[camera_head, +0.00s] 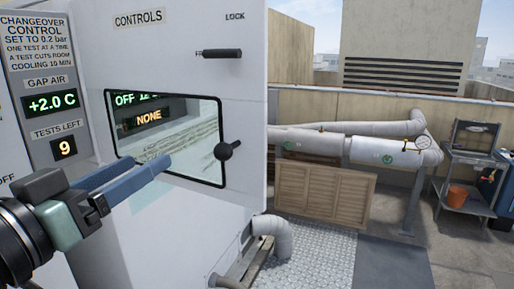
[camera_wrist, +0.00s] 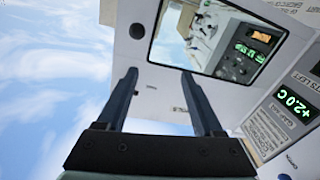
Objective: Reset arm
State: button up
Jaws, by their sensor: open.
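My gripper (camera_head: 155,172) reaches in from the left in the head view, its blue fingers in front of the white CONTROLS cabinet (camera_head: 170,42). In the wrist view, the two fingers of my gripper (camera_wrist: 159,76) stand apart with nothing between them. The cabinet has a window (camera_head: 190,135) showing lit displays that read "OFF" and "NONE". A black ball-ended knob (camera_head: 223,151) sits at the window's right side, to the right of the fingertips. A dark handle (camera_head: 218,53) is below the word LOCK. I cannot tell whether the fingers touch the cabinet.
A changeover panel (camera_head: 45,90) at left reads gap air +2.0 C and 9 tests left. Large pipes (camera_head: 310,141) run along the wall at right, above a louvred panel (camera_head: 322,193). A cart (camera_head: 470,155) with an orange bucket (camera_head: 457,196) stands far right. The paved floor between is mostly clear.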

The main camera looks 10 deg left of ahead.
jog(key=w+d+r+t+y, duration=0.2)
jog(key=d+r, duration=0.3)
jog(key=d, duration=0.1)
jog(key=s+d+r+n+t+y, duration=0.1)
jog(key=s+d+r+t+y, duration=0.1)
jog(key=s+d+r+t, duration=0.5)
jog(key=s+d+r, duration=0.3)
jog(key=d+r, duration=0.1)
jog(key=d, duration=0.1)
jog(key=shift+d+t+y, duration=0.3)
jog(key=shift+d+y, duration=0.05)
jog(key=shift+y, duration=0.05)
